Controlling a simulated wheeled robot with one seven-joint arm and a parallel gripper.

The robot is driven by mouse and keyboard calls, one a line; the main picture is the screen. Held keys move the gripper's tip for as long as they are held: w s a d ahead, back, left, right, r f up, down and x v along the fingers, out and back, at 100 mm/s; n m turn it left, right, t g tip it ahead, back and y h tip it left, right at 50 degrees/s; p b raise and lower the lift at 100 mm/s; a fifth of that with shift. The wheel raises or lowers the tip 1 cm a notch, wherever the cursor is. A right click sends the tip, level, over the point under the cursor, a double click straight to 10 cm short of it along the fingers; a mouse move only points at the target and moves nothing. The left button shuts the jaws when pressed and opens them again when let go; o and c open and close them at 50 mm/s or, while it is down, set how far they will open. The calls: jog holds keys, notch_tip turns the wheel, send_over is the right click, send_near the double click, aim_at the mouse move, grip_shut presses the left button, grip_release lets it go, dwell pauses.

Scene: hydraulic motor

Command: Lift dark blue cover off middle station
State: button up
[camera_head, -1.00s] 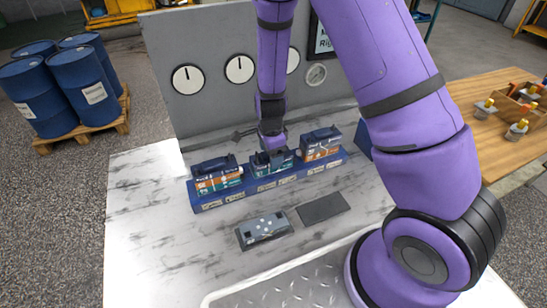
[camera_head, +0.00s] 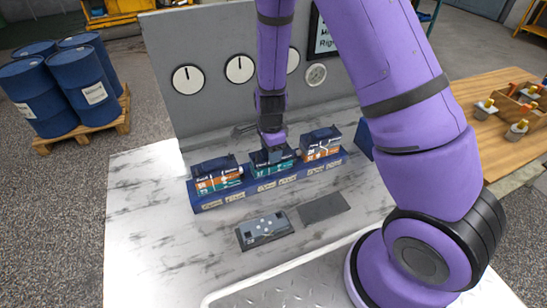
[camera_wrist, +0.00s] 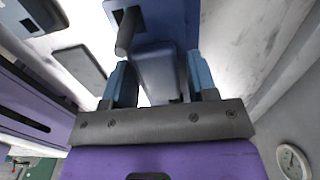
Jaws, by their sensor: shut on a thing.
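The blue rack (camera_head: 232,200) stands on the marbled table with three labelled stations in a row. The middle station (camera_head: 275,168) has a teal and white label. My gripper (camera_head: 272,150) points down over it. In the wrist view, the two fingers (camera_wrist: 162,84) are shut on the dark blue cover (camera_wrist: 157,70), one on each side. In the head view the gripper partly hides this cover, and I cannot tell whether it is clear of the station. The left station (camera_head: 217,179) and right station (camera_head: 320,146) each have a dark blue top.
A grey plate with light dots (camera_head: 264,230) and a flat dark pad (camera_head: 323,207) lie in front of the rack. A grey panel with gauges (camera_head: 215,75) stands behind it. A metal tread tray (camera_head: 290,290) is at the front. The table's left side is clear.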

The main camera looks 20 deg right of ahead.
notch_tip(320, 180, up, 11)
dwell(1.9)
